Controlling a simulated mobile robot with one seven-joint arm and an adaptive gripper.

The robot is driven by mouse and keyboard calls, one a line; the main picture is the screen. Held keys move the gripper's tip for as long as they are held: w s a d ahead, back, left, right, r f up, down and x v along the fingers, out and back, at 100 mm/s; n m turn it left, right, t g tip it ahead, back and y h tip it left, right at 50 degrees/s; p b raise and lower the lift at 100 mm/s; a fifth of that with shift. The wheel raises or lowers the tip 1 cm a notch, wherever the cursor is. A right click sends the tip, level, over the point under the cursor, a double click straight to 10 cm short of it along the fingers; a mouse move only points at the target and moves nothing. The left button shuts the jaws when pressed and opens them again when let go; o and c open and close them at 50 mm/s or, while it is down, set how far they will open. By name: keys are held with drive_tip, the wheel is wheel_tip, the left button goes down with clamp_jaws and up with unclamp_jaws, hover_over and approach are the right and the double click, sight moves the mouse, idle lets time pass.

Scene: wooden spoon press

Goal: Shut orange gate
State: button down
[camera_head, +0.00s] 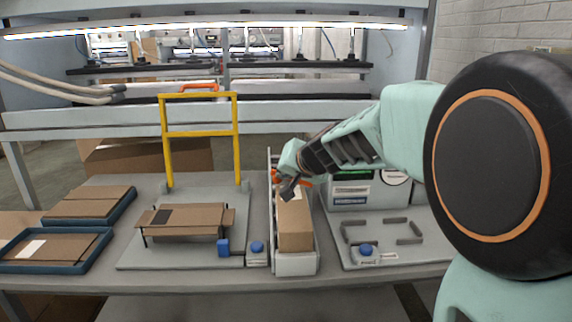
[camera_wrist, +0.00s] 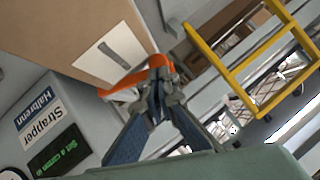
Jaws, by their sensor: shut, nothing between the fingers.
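The orange gate (camera_wrist: 130,82) shows in the wrist view as an orange bar lying beside the end of a cardboard box, its right end at my fingertips. In the head view only small orange parts (camera_head: 277,177) show around my gripper. My gripper (camera_wrist: 158,82) is shut with nothing between its fingers. Its tips appear against or right by the orange bar; I cannot tell if they touch. In the head view my gripper (camera_head: 289,188) is over the far part of the narrow white channel (camera_head: 296,265), which holds the cardboard box (camera_head: 295,228). My arm and gripper hide much of the gate.
A yellow frame (camera_head: 200,133) stands left of the channel, behind a flat cardboard piece (camera_head: 185,218) on a fixture. The strapper (camera_head: 352,190) stands right of the channel. Blue trays (camera_head: 58,253) with cardboard are at the left.

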drive_tip(key=shift+a+f, duration=0.15)
drive_tip(key=shift+f, duration=0.1)
idle(0.5)
